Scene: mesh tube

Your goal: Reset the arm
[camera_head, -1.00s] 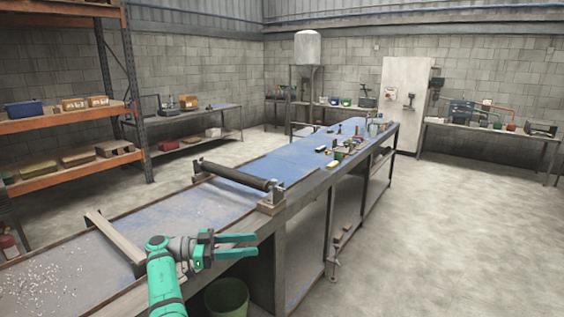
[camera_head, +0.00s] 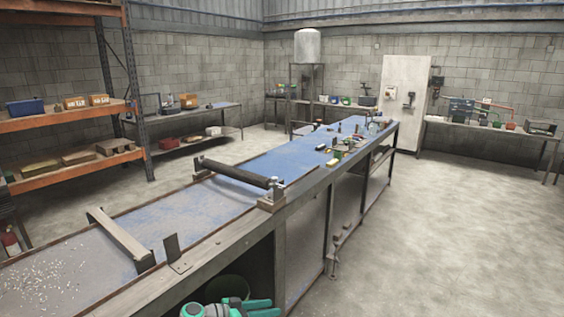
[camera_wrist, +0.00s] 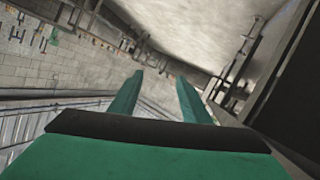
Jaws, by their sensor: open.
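My green gripper (camera_head: 262,306) shows at the bottom edge of the head view, low in front of the bench's near side. Most of my arm is out of the picture. In the wrist view the two green fingers (camera_wrist: 158,88) stand apart with nothing between them. The wrist view is tilted and shows wall, floor and dark bench parts past the fingers. The gripper touches nothing that I can see.
A long blue-topped bench (camera_head: 190,212) runs away from me, with a dark roller (camera_head: 236,173), a crossbar (camera_head: 120,238) and an upright bracket (camera_head: 176,254) on it. An orange shelf rack (camera_head: 70,119) is left. Floor at right is clear.

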